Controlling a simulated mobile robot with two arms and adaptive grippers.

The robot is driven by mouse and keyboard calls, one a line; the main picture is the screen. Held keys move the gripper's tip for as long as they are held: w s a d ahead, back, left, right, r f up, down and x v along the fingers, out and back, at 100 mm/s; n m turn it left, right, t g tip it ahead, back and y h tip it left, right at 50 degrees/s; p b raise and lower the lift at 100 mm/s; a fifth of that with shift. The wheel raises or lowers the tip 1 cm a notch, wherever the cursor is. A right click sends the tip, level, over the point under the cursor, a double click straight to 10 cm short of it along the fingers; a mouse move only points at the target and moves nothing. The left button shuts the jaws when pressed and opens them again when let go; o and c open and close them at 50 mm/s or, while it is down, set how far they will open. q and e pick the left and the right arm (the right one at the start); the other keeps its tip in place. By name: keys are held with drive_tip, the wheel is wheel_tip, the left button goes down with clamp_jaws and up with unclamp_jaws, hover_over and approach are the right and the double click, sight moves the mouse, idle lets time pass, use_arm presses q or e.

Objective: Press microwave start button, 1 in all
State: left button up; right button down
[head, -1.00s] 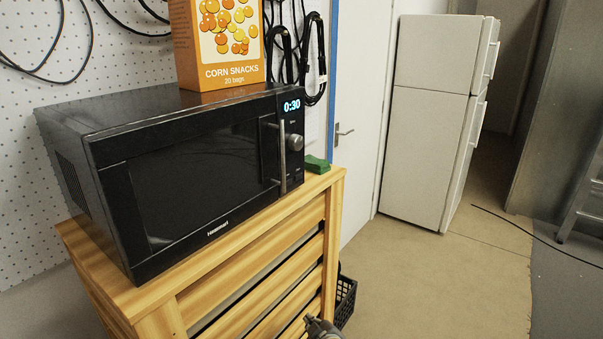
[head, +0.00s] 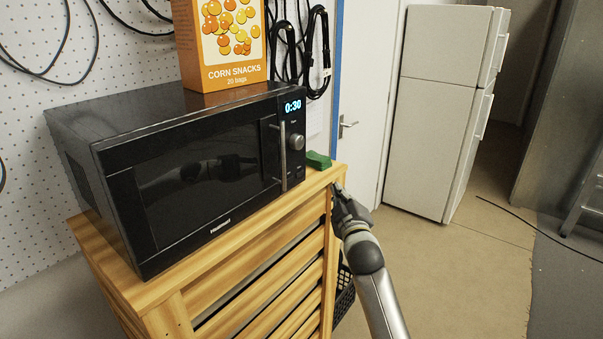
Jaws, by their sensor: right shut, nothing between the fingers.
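The black microwave (head: 205,165) stands on a slatted wooden cabinet, its door shut. Its display (head: 293,106) reads 0:30. The control panel at its right end has a round knob (head: 297,142) with small buttons below it, too small to read. My right gripper (head: 337,187) is shut and empty, in front of the cabinet's right corner, below and right of the panel and apart from it. Its reflection shows in the microwave door. My left gripper is not in view.
An orange corn snacks box (head: 222,45) stands on the microwave. A small green item (head: 318,160) lies on the wooden cabinet (head: 255,245) beside the microwave. Black cables hang behind. A black crate (head: 344,297) is beside the cabinet. A white fridge (head: 435,110) stands back right, with open floor before it.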

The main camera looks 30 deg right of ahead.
sight(300, 174)
drive_tip(key=shift+w, duration=0.1)
idle(0.3)
drive_tip(key=shift+w+a+b, duration=0.55)
drive_tip(key=shift+w+b, duration=0.2)
drive_tip(key=shift+w, duration=0.6)
drive_tip(key=shift+w+a+b, duration=0.6)
drive_tip(key=shift+w+b, duration=0.15)
drive_tip(key=shift+w, duration=0.55)
drive_tip(key=shift+w+a+b, duration=0.55)
drive_tip(key=shift+w+b, duration=0.2)
drive_tip(key=shift+w, duration=0.6)
drive_tip(key=shift+w+a, duration=0.15)
drive_tip(key=shift+w, duration=0.25)
